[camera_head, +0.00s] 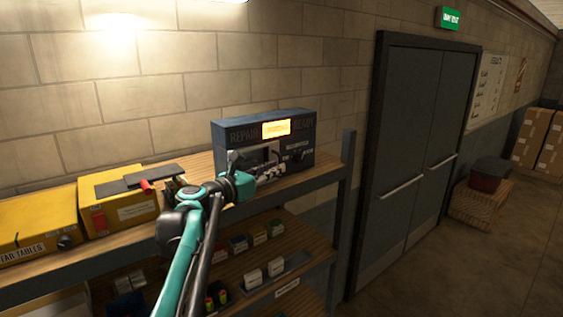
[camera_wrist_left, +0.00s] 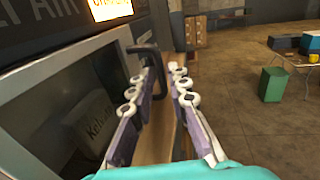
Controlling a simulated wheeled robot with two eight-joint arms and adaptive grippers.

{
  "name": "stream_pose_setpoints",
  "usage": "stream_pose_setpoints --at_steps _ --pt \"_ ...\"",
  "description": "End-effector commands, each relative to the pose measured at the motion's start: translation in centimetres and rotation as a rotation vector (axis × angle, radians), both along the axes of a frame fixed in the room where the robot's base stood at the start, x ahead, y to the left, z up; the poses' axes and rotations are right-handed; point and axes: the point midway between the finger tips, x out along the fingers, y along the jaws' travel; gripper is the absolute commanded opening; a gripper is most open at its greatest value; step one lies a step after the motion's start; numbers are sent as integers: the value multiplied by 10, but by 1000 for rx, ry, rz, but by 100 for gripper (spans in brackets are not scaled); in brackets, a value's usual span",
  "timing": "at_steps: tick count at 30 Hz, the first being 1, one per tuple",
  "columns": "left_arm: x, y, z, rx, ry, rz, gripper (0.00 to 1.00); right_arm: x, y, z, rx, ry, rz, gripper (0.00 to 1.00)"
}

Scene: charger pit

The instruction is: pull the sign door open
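The sign box (camera_head: 290,141) is a dark blue case with a lit orange panel, standing on the upper shelf. Its front has a pale-framed door (camera_wrist_left: 80,55) with a dark pane or opening; I cannot tell whether it is ajar. A black bar handle (camera_wrist_left: 150,58) stands out at the door's right side. My left gripper (camera_head: 240,160) is at the box's front left; its fingers also show in the left wrist view (camera_wrist_left: 163,76), spread apart with the handle at and between their tips. Contact is unclear. My right gripper is in neither view.
Yellow cases (camera_head: 118,210) and a dark flat piece (camera_head: 155,175) lie left of the box on the wooden shelf (camera_head: 330,160). A lower shelf holds small boxes. Grey double doors (camera_head: 415,150) stand to the right.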

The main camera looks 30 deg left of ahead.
Motion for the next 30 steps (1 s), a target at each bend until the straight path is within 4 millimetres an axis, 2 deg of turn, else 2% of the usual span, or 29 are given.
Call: stream_pose_setpoints --at_steps 3,8,15,17,18,30 --pt "16 -4 2 1 0 -2 17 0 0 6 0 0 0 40" --pt "26 -6 0 2 1 0 17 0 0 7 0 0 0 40" --pt "27 -6 0 2 1 0 17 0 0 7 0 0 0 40" --pt "27 -6 0 2 1 0 3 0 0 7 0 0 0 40" --pt "27 -6 0 2 1 0 0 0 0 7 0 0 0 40" --pt "24 -6 0 2 1 -22 0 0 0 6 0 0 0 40"
